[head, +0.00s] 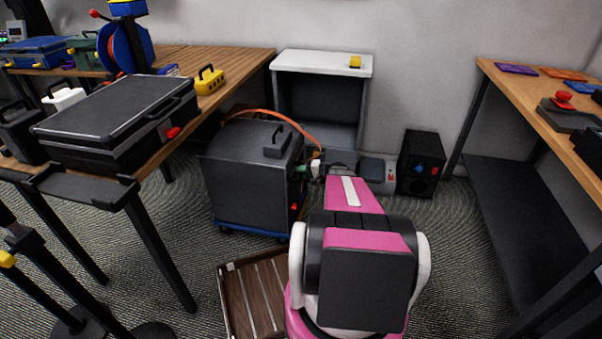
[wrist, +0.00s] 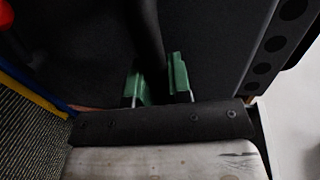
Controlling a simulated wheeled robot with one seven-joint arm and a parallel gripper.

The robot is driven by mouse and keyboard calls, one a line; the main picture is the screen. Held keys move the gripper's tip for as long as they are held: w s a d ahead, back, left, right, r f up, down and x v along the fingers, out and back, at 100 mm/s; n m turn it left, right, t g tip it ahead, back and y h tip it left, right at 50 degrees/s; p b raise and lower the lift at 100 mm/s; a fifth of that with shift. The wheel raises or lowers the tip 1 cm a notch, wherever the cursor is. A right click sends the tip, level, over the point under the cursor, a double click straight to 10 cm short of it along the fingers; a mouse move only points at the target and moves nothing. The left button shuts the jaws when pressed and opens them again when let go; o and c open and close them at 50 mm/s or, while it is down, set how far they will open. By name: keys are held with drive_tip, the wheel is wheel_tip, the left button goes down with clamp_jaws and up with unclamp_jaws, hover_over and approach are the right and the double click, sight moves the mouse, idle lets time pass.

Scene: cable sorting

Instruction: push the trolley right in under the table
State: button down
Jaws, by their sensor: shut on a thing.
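The trolley (head: 250,185) is a dark grey box on a blue base with wheels, standing at the right edge of the left wooden table (head: 225,78). Its upper left side meets the table edge in the head view; how far it is under the top is hard to tell. My gripper (head: 305,168) is at the trolley's right side. In the wrist view its green fingertips (wrist: 158,88) are closed around a black bar, the trolley's handle (wrist: 146,35), in front of the dark side panel (wrist: 90,40). My arm hides part of the floor.
An orange cable (head: 262,111) arcs over the trolley top. A white-topped cabinet (head: 322,64) and a black speaker-like box (head: 420,162) stand by the wall. A slatted wooden pallet (head: 250,295) lies in front. A black case (head: 115,120) sits on the left table; another table (head: 530,100) stands right.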

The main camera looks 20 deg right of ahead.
drive_tip(key=r+x, duration=0.3)
drive_tip(key=x, duration=1.3)
drive_tip(key=a+r+x, duration=0.1)
drive_tip(key=r+x, duration=0.2)
drive_tip(key=x, duration=1.3)
drive_tip(key=shift+w+a+r, duration=0.2)
drive_tip(key=shift+w+a, duration=0.1)
drive_tip(key=shift+w, duration=0.25)
drive_tip(key=c, duration=1.1)
unclamp_jaws()
drive_tip(key=shift+a, duration=0.15)
drive_tip(key=v, duration=1)
drive_tip(key=shift+s+d+r, duration=0.1)
drive_tip(key=shift+s+d, duration=0.1)
drive_tip(key=shift+d, duration=0.15)
